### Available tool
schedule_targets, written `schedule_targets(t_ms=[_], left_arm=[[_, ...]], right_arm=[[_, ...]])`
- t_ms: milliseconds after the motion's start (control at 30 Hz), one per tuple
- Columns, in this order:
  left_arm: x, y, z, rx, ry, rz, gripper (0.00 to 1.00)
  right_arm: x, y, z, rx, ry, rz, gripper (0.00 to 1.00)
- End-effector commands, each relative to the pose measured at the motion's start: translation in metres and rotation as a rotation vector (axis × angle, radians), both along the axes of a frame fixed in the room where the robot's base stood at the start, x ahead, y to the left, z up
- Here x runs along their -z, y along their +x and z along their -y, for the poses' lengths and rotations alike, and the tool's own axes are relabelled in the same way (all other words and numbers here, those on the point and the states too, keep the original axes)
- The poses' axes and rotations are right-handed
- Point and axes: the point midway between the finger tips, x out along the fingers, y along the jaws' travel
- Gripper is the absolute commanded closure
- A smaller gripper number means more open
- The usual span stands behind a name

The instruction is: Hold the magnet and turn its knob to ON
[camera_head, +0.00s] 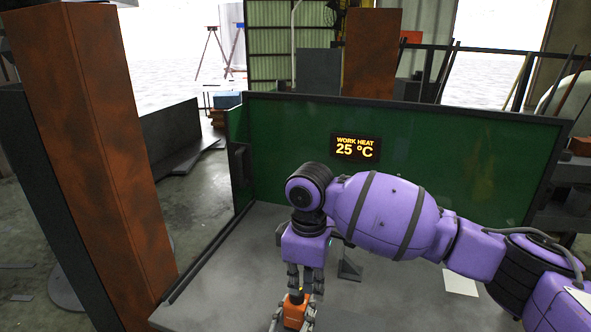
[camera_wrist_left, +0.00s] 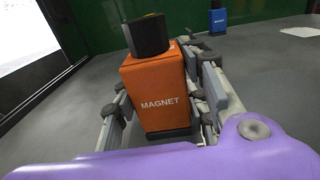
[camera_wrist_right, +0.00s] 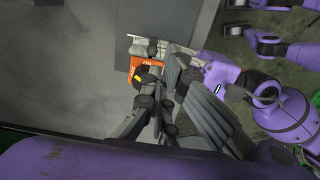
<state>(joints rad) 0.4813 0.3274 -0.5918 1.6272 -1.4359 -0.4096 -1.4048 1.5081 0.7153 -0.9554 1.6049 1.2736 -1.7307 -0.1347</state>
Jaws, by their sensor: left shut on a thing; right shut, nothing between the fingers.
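The magnet is an orange box (camera_wrist_left: 157,85) with a black knob (camera_wrist_left: 147,35) on top that carries a yellow mark. It stands upright between the fingers of my left gripper (camera_wrist_left: 160,100), which is shut on it. The magnet (camera_head: 294,314) is low in the head view, with left gripper fingers on both sides. My right gripper (camera_head: 305,283) points down just above it, shut and empty. In the right wrist view the right fingers (camera_wrist_right: 155,95) are close beside the knob and partly hide it. An ON label shows on the magnet (camera_wrist_right: 140,63); I cannot tell which way the knob points.
A blue block (camera_wrist_left: 217,20) stands farther back on the grey table. A green back panel (camera_head: 440,150) with a heat display (camera_head: 355,147) closes the far side. A dark bracket (camera_head: 349,266) and a pale sheet (camera_head: 460,281) lie right of my grippers.

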Motion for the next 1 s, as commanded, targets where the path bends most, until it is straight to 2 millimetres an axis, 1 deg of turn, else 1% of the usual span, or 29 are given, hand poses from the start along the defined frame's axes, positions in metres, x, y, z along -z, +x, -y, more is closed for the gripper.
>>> schedule_targets(t_ms=[33,100,233,333,633,667,800,1000], left_arm=[[0.002,0.0,-0.001,0.0,0.0,-0.004,1.0],[0.002,-0.001,-0.001,-0.001,0.002,-0.005,1.0],[0.003,0.0,-0.002,-0.002,0.002,-0.004,1.0],[0.003,0.0,-0.003,-0.003,0.004,-0.005,1.0],[0.004,0.0,-0.004,-0.006,0.006,-0.005,1.0],[0.004,0.0,-0.004,-0.006,0.006,-0.005,0.56],[0.003,0.0,-0.003,-0.005,0.006,-0.004,0.38],[0.002,0.0,-0.002,-0.004,0.004,-0.003,0.38]], right_arm=[[-0.008,0.001,0.0,0.0,0.002,0.004,1.0],[-0.016,0.001,0.0,0.001,0.002,0.006,1.0],[-0.028,0.002,0.0,0.002,0.002,0.007,1.0],[-0.032,0.002,0.0,0.002,0.003,0.008,1.0],[-0.032,0.002,0.0,0.002,0.003,0.009,1.0],[-0.032,0.002,0.0,0.002,0.003,0.009,1.0],[-0.032,0.003,0.0,0.002,0.003,0.01,1.0],[-0.033,0.003,0.0,0.002,0.003,0.01,1.0]])
